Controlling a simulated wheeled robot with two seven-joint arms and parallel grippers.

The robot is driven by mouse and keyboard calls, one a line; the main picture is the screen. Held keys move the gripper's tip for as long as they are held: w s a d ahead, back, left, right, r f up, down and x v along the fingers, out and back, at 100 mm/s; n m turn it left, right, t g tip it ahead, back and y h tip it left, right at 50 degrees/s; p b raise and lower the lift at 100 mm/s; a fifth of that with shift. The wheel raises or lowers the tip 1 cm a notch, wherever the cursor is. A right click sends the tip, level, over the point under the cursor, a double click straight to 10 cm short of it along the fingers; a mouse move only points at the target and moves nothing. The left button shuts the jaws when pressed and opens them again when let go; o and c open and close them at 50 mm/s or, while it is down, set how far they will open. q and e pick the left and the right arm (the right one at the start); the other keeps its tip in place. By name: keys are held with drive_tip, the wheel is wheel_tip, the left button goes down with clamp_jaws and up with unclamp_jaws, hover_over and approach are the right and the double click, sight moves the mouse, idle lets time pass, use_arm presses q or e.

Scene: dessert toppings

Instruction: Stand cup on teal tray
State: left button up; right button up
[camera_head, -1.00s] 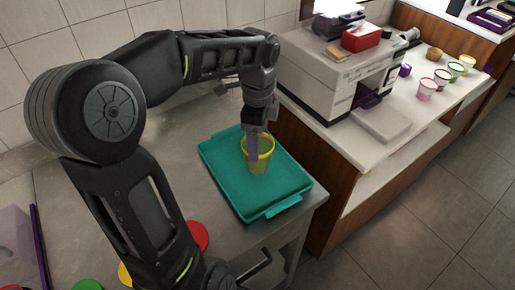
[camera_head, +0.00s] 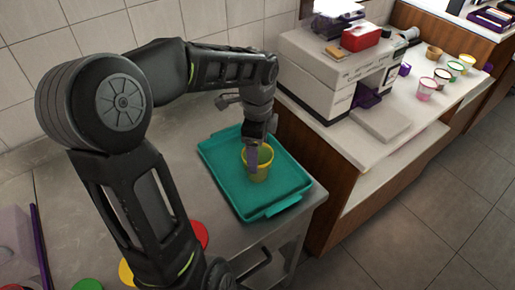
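The yellow cup (camera_head: 262,172) is upright over the middle of the teal tray (camera_head: 223,166), in the head view. Its base looks at or very near the tray floor; I cannot tell whether it touches. My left gripper (camera_head: 252,158) reaches down from above onto the cup's left wall and rim. It appears shut on the cup wall, though the finger hides part of the cup and the gap between the fingers is not clear. The teal tray lies flat on the metal table. My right gripper is not in view.
A white machine (camera_head: 340,75) stands on the counter to the right, with a red box (camera_head: 361,37) on top. Several small cups, such as a pink one (camera_head: 425,89), stand farther right. A red round item (camera_head: 199,234) lies near my arm. The tray around the cup is clear.

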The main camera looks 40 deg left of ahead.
use_arm(q)
drive_tip(key=shift+o, duration=1.3)
wheel_tip(320, 180, up, 12)
drive_tip(key=shift+r+p, duration=0.2)
drive_tip(key=shift+p, duration=0.25)
